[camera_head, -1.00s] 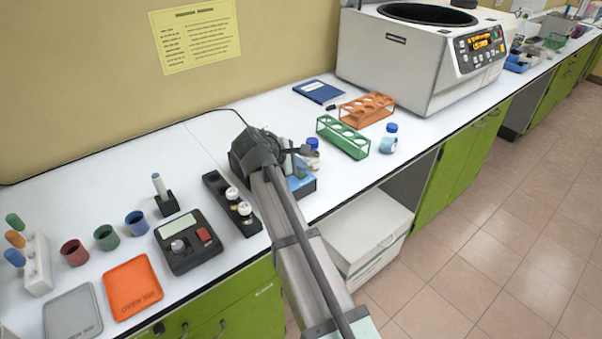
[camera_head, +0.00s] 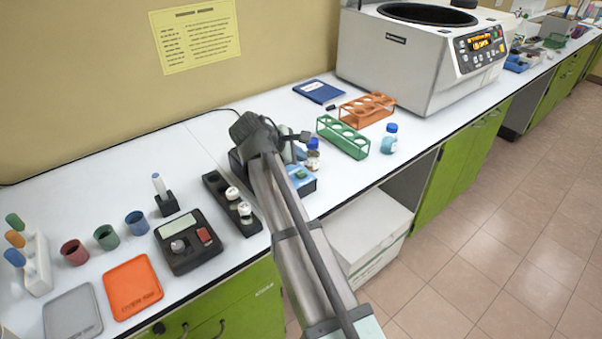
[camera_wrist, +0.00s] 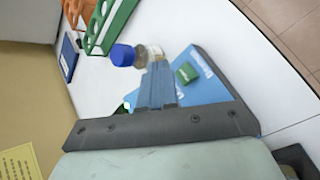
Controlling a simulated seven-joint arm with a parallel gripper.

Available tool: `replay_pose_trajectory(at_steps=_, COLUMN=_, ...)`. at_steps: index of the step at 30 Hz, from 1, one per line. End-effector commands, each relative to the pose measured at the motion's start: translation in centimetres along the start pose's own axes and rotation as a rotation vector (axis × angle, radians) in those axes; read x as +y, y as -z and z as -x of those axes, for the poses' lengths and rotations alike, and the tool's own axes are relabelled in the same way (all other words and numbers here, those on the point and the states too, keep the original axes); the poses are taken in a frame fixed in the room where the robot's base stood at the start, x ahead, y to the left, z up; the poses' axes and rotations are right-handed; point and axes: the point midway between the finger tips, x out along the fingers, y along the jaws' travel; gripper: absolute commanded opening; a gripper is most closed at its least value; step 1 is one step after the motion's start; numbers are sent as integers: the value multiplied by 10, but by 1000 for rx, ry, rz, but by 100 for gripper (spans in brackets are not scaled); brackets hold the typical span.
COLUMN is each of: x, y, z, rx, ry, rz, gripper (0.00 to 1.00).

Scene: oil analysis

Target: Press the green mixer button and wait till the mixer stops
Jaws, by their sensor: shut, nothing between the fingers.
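The mixer is a blue device (camera_head: 303,187) on the bench, partly hidden behind my arm. Its green button (camera_head: 301,174) shows on its top face. In the wrist view the button (camera_wrist: 187,73) stands on the blue top (camera_wrist: 207,82), just to the right of my fingertips. My gripper (camera_wrist: 158,70) is shut and empty, its fingers together over the mixer's blue top, apart from the button in the picture. A small bottle with a blue cap (camera_wrist: 122,54) is by the fingertips, partly hidden by them. In the head view my fingers are hard to make out.
A green rack (camera_head: 343,136) and an orange rack (camera_head: 367,108) stand right of the mixer, with a blue-capped bottle (camera_head: 389,145) beside them. A black holder with white-capped vials (camera_head: 232,193) is left of my arm. A large white machine (camera_head: 400,60) stands behind.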

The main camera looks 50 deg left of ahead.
Motion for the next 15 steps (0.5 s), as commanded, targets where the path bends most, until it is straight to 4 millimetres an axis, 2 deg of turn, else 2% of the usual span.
replay_pose_trajectory(at_steps=8, x=11, y=-11, z=15, rx=0, ry=0, rz=-1, gripper=0)
replay_pose_trajectory(at_steps=15, x=12, y=-12, z=16, rx=0, ry=0, rz=0, gripper=0)
